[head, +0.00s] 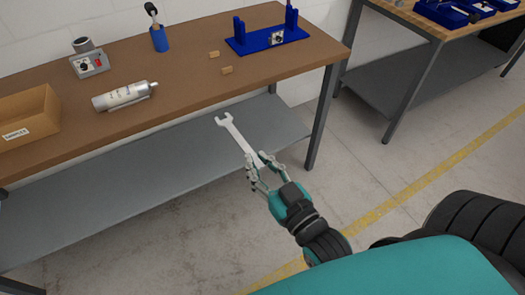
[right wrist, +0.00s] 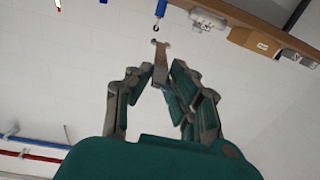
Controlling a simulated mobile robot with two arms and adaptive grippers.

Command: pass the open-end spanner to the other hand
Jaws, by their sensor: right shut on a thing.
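The open-end spanner (head: 239,137) is pale metal and is held in the air in front of the workbench, its open jaw end pointing up and left. My right gripper (head: 259,172) is shut on its lower end in the head view. In the right wrist view the spanner (right wrist: 160,62) stands out beyond the fingers of the right gripper (right wrist: 158,85); the gripped end is partly hidden between the fingers. My left gripper is not in either view.
The wooden workbench (head: 180,60) carries a cardboard box (head: 28,117), a silver canister (head: 122,96), a grey switch box (head: 90,62), a blue holder (head: 159,38), a blue fixture (head: 268,40) and two small tan blocks. A second bench (head: 405,14) stands at right. Open floor lies between.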

